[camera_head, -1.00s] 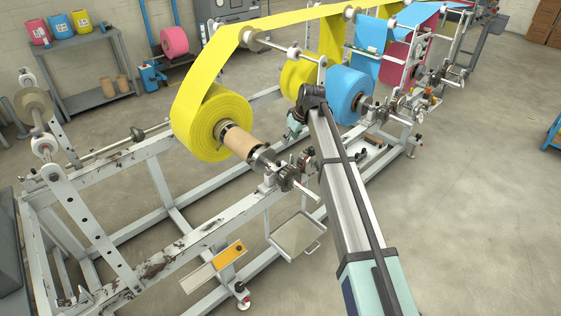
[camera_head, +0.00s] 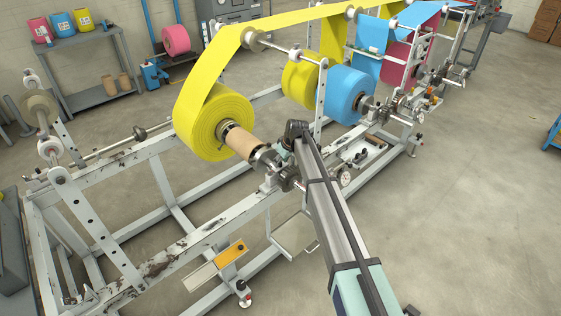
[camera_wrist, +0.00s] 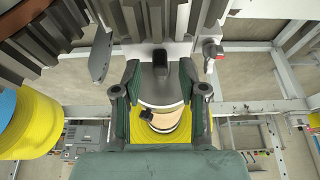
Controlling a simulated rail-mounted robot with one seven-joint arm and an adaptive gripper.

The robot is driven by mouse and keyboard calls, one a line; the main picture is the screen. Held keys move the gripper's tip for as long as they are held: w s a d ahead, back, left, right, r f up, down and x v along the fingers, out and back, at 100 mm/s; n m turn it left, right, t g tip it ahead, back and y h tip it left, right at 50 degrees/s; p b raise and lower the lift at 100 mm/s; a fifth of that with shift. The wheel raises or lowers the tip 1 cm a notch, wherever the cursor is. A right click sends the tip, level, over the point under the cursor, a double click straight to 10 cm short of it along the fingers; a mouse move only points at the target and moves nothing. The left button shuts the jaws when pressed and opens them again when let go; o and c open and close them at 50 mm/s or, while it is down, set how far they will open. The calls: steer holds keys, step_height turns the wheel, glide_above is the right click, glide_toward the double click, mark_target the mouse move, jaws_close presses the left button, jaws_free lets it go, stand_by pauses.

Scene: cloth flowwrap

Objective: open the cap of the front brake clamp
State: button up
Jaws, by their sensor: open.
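The front brake clamp (camera_head: 266,161) is a grey metal part on the frame rail, at the shaft end beside the cardboard core of the front yellow roll. My arm and the tilted view partly hide it, and its cap is hard to make out. My gripper (camera_head: 285,147) is close to the clamp at its upper right. In the wrist view my gripper (camera_wrist: 160,78) is open, with its green-padded fingers to either side of a dark knob-like part (camera_wrist: 160,62) on grey metal. I cannot tell whether the fingers touch it.
The yellow roll (camera_head: 207,125) with its cardboard core (camera_head: 240,141) sits left of the clamp. A toothed gear (camera_head: 288,178) is just right of it, partly behind my arm. A blue roll (camera_head: 347,93) is further back. A tray (camera_head: 292,230) hangs below the rail.

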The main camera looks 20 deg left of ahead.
steer(key=shift+a+f, duration=0.2)
steer(key=shift+f, duration=0.4)
jaws_close()
steer(key=shift+w+d, duration=0.1)
steer(key=shift+w, duration=0.05)
